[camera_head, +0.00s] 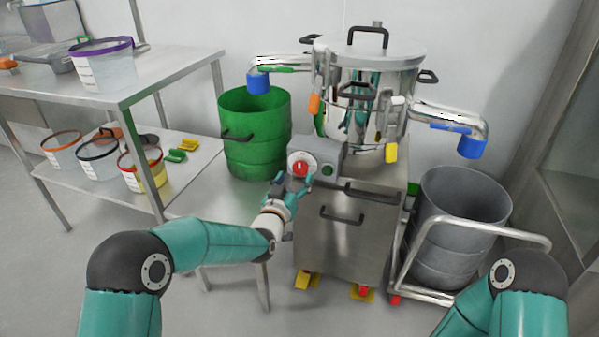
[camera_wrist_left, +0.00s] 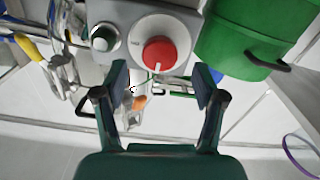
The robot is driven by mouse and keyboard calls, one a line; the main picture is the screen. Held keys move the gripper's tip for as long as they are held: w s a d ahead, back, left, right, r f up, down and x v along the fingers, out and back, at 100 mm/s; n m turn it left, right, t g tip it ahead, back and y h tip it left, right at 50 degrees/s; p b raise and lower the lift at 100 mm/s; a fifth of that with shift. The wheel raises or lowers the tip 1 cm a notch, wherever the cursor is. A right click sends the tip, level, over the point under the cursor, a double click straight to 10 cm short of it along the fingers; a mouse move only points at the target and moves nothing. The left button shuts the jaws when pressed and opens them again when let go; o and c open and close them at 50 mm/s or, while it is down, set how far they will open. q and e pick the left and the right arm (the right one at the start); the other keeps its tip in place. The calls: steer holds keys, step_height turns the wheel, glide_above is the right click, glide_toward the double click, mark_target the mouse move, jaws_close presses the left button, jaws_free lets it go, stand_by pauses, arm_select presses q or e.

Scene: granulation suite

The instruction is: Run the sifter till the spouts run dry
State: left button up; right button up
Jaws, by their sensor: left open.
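The sifter (camera_head: 372,70) is a shiny lidded steel drum on a steel cabinet (camera_head: 345,240). Its left spout ends in a blue sleeve (camera_head: 258,84) above a green drum (camera_head: 254,135). Its right spout ends in a blue sleeve (camera_head: 472,147) above a grey drum (camera_head: 462,215). No powder stream is visible at either spout. The control box carries a red knob (camera_head: 299,168) on a white dial and a green button (camera_head: 327,170). My left gripper (camera_head: 288,187) is open just before the red knob; in the left wrist view the knob (camera_wrist_left: 159,54) lies beyond the fingers (camera_wrist_left: 160,86). My right gripper is out of view.
A steel rack (camera_head: 150,75) on the left holds several tubs on two shelves. The grey drum stands on a trolley with a tubular handle (camera_head: 480,232). Yellow and red castor pedals (camera_head: 362,291) stick out at the cabinet's foot. Floor in front is clear.

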mark_target(299, 170)
arm_select(q)
steer(key=shift+x, duration=2.4)
steer(key=c, duration=1.1)
steer(key=shift+c, duration=0.2)
